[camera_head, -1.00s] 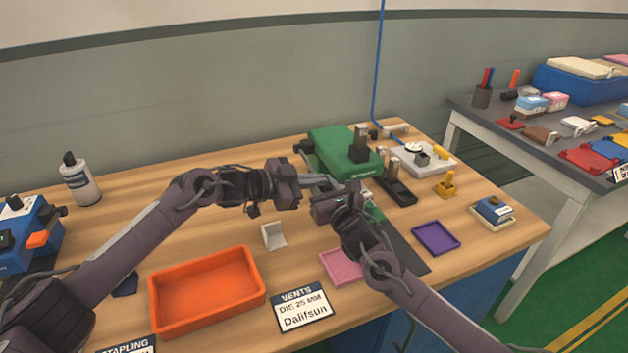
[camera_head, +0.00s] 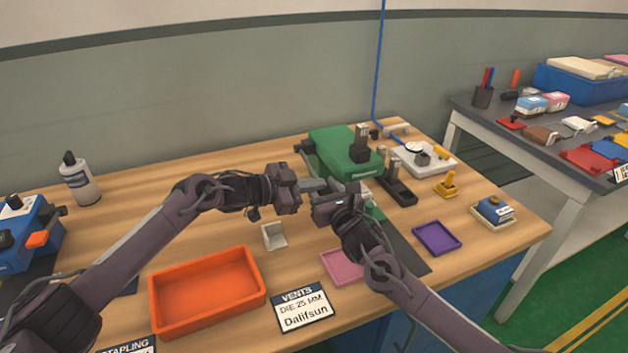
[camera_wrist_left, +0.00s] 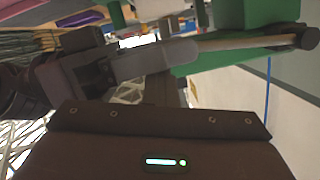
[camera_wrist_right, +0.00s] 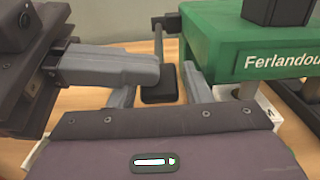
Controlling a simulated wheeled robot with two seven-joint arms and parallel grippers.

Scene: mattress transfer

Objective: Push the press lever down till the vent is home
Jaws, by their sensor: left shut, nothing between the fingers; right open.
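The green press (camera_head: 342,152) stands at the back of the bench; it also shows in the right wrist view (camera_wrist_right: 225,40). A thin rod with a dark knob (camera_wrist_left: 305,38), seemingly its lever, crosses the left wrist view. My left gripper (camera_head: 318,186) is shut and empty in front of the press, its fingers (camera_wrist_left: 150,62) near the rod; I cannot tell whether they touch. My right gripper (camera_head: 328,200) is open beside the left one. I cannot make out the vent; the grippers partly hide the press front.
An orange tray (camera_head: 207,309), a pink tray (camera_head: 343,268) and a purple tray (camera_head: 436,238) lie nearer the front. A black stand (camera_head: 397,187) is right of the press. The left-back bench is mostly clear.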

